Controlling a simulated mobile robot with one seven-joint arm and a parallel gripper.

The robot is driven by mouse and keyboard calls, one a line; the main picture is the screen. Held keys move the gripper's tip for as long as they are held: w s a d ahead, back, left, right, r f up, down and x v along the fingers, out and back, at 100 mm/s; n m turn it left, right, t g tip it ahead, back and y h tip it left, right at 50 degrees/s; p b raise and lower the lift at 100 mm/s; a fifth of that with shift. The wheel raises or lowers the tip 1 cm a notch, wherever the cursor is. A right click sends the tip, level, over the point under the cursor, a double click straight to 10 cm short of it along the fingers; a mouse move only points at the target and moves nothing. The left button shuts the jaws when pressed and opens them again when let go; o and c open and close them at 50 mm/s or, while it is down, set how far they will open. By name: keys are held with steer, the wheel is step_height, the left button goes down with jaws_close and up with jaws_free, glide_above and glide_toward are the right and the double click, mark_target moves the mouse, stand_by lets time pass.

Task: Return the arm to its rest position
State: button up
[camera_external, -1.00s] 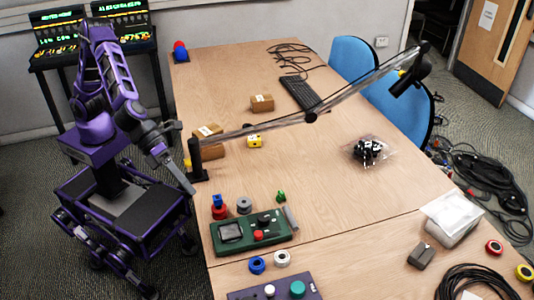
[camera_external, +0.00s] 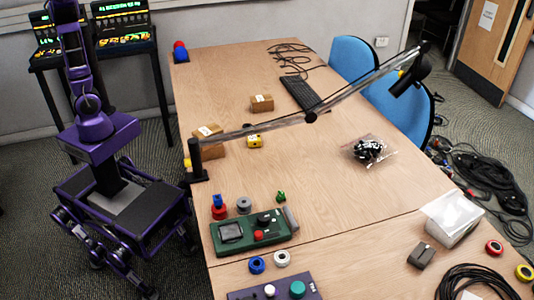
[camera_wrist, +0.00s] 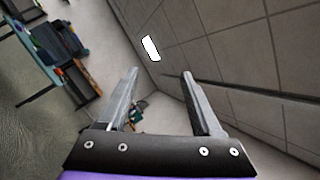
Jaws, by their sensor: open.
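My gripper (camera_wrist: 160,74) shows in the wrist view with its two grey fingers apart and nothing between them. The wrist camera looks across a tilted view of the room, with ceiling tiles and a bright light panel (camera_wrist: 151,48) beyond the fingers. In the external view my purple arm stands up over my base at the far left. Its upper end passes out of the top of the picture, so my gripper is hidden there.
The wooden table (camera_external: 300,190) lies to the right of my base. A lamp (camera_external: 408,75) reaches across it. Cardboard boxes (camera_external: 262,103), a green control box (camera_external: 250,230) and a keyboard (camera_external: 302,94) lie on it. Two dark display cabinets (camera_external: 123,25) stand behind my arm.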

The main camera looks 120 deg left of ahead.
steer(key=d+f+m+y, duration=0.1)
steer(key=d+f+y, duration=0.2)
steer(key=d, duration=0.1)
steer(key=a+f+n+y, duration=0.4)
steer(key=a+f+y, duration=0.1)
steer(key=f+y, duration=0.6)
steer(key=s+a+f+n+g+y, duration=0.35)
steer(key=s+a+f, duration=0.25)
steer(key=s+a, duration=0.3)
steer(key=s+a+f+n+g+y, duration=0.35)
steer(key=s+a+f, duration=0.2)
steer(key=a, duration=0.55)
steer(key=s+a+f+n+g+y, duration=0.2)
steer(key=s+a+f+n, duration=0.35)
steer(key=s+a, duration=0.35)
steer(key=s+a+f+n+g+h+p, duration=0.1)
steer(key=s+f+g+h, duration=0.25)
steer(key=f, duration=0.55)
steer(key=s+a+f+n+g+h, duration=0.1)
steer(key=s+f+n+g+h, duration=0.2)
steer(key=f, duration=0.6)
steer(key=w+d+f+n+h, duration=0.1)
steer(key=w+d+n, duration=0.1)
steer(key=n, duration=0.3)
steer(key=w+d+f+n+t+h+p, duration=0.1)
steer(key=w+d+f+n+h, duration=0.1)
steer(key=d+n, duration=0.2)
steer(key=shift+w+d+f+n, duration=0.25)
steer(key=shift+d+n, duration=0.05)
steer(key=shift+n, duration=0.55)
